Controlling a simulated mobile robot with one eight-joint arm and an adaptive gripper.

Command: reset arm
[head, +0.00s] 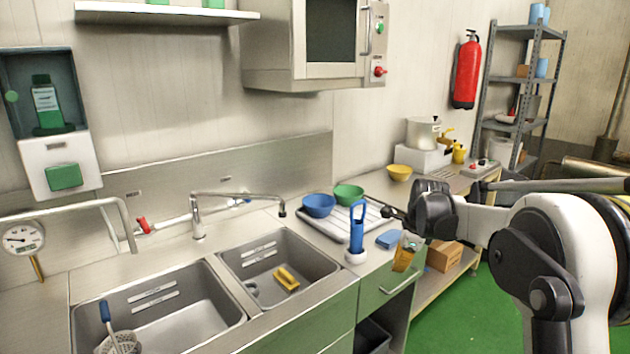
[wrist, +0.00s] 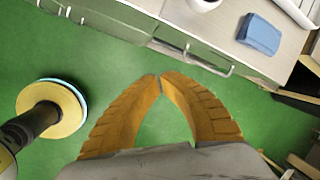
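My arm reaches in from the right in the head view. My gripper (head: 404,258) hangs in front of the counter's right end, near the drawer front. In the wrist view my gripper (wrist: 161,77) has its two orange ribbed fingers meeting at the tips. Only green floor shows between them, so it is shut and empty.
A cardboard box (head: 444,256) sits on the low shelf behind. Green floor (head: 455,315) is open below.

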